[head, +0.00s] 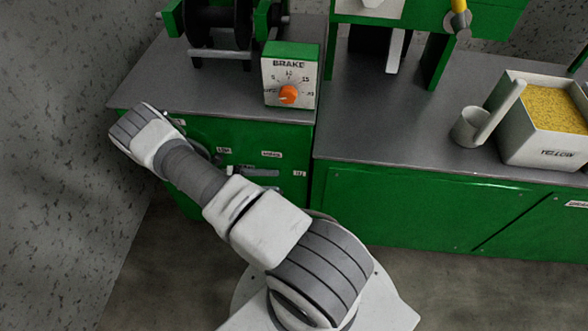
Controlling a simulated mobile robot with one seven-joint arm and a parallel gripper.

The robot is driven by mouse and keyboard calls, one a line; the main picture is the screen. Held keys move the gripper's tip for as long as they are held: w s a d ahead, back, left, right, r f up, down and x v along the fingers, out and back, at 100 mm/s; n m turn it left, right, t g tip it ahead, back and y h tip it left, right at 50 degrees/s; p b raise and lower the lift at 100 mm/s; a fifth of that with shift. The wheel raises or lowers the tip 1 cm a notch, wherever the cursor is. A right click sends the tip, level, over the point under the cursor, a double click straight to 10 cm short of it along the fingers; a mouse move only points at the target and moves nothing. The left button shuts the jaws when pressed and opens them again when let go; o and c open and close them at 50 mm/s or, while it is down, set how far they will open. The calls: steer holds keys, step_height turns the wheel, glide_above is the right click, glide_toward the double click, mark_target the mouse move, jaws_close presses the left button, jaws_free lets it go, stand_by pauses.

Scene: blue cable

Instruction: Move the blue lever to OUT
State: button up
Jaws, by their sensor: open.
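I cannot make out a blue lever in the head view. The green cabinet front (290,140) carries small white labels, too small to read surely, and a grey slot-like fitting (262,172) beside my arm. My arm crosses in front of this panel and hides much of its left and lower part. My arm reaches up and left to a bend near the cabinet's left corner. My gripper is not in view; whatever lies beyond the bend is hidden.
A BRAKE box (290,68) with an orange knob (288,94) stands on the grey worktop (220,92). A black spool stand (222,30) is behind it. At right are a white scoop (470,127) and a YELLOW bin (535,150) of yellow granules. A speckled wall (60,200) bounds the left.

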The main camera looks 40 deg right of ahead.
steer(key=s+d+r+p, duration=0.2)
steer(key=s+d+r, duration=0.2)
steer(key=s, duration=0.2)
steer(key=shift+s+d+r+p, duration=0.15)
steer(key=shift+d+r+p, duration=0.2)
steer(key=shift+d, duration=0.05)
